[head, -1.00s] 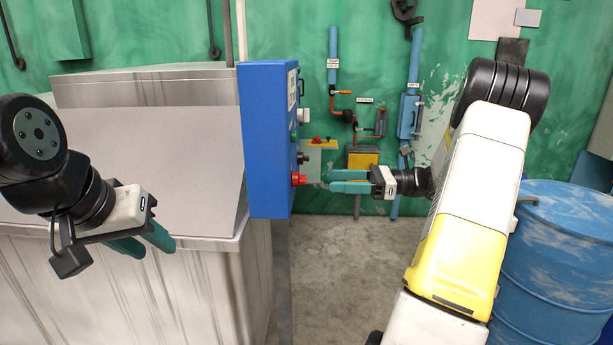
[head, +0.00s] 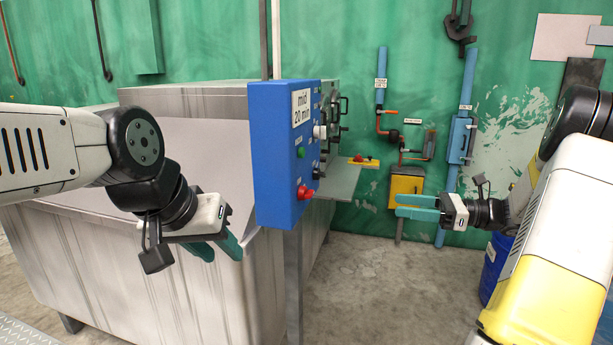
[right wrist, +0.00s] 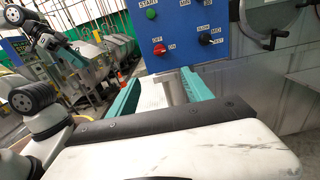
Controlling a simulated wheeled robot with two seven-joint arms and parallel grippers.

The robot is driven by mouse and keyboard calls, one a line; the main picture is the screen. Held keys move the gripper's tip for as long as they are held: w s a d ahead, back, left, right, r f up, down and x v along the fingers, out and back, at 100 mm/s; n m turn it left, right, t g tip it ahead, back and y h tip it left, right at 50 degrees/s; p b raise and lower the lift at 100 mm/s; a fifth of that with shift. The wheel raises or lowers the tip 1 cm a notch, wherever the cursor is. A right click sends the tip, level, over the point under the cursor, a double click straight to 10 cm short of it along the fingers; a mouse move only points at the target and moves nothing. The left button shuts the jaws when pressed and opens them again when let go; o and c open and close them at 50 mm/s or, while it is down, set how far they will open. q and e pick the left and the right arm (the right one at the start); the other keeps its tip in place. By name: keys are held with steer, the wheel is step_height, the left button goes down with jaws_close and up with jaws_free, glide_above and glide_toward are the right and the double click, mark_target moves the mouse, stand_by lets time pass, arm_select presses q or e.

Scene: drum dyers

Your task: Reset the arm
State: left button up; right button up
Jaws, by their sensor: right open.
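My right gripper (head: 398,206) points left toward the blue control box (head: 272,150) in the head view, with a clear gap between them. It is open and empty; its two teal fingers also show apart in the right wrist view (right wrist: 160,88). That view faces the box's panel (right wrist: 182,30), with a red knob (right wrist: 158,50), a green button (right wrist: 151,13) and a black selector (right wrist: 205,38). My left gripper (head: 222,254) hangs before the metal vat, left of the box, fingers apart and nothing between them.
The grey metal vat (head: 150,270) fills the left, with the box on a post at its right corner. Pipes and a yellow box (head: 405,188) are on the green back wall. A blue drum (head: 492,268) is partly behind my right arm. Concrete floor (head: 370,285) is clear.

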steer(key=s+a+r+n+g+h, duration=0.2)
steer(key=s+a+n+g+h, duration=0.4)
steer(key=s+a+n, duration=0.45)
steer(key=s+r+n+t+h, duration=0.1)
steer(key=s+n+t+h, duration=0.6)
steer(key=s+n+h, duration=0.2)
steer(key=s+n, duration=0.2)
steer(key=shift+s+d+r, duration=0.2)
steer(key=shift+s, duration=0.2)
steer(key=shift+w+n, duration=0.1)
steer(key=shift+n, duration=0.15)
stand_by(0.9)
